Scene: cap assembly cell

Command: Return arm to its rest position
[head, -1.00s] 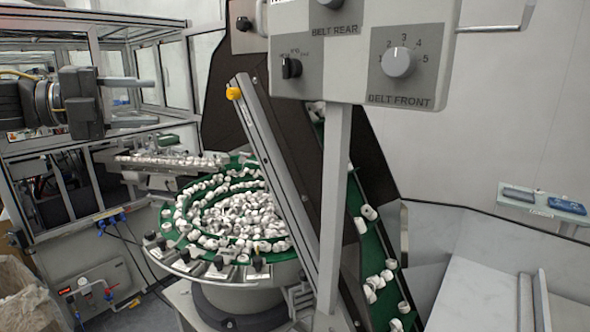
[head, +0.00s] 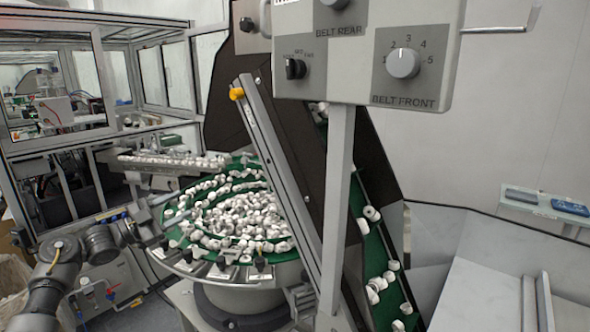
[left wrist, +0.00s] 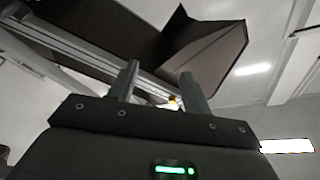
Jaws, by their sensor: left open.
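My left arm (head: 60,262) comes in at the lower left of the head view. Its gripper (head: 180,204) points right, at the left edge of the round feeder bowl (head: 278,270) in the picture. The two fingers are apart with nothing between them. I cannot tell how far they are from the bowl. In the left wrist view the gripper (left wrist: 160,69) shows two separate grey fingers, with a dark panel (left wrist: 215,50) beyond. My right gripper is not in view.
White caps (head: 240,215) fill the green bowl. More lie on the green inclined belt (head: 372,260). A grey post (head: 337,200) carries a control box (head: 425,75). A framed machine enclosure (head: 60,140) stands at the left, and a small shelf (head: 528,200) at the right.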

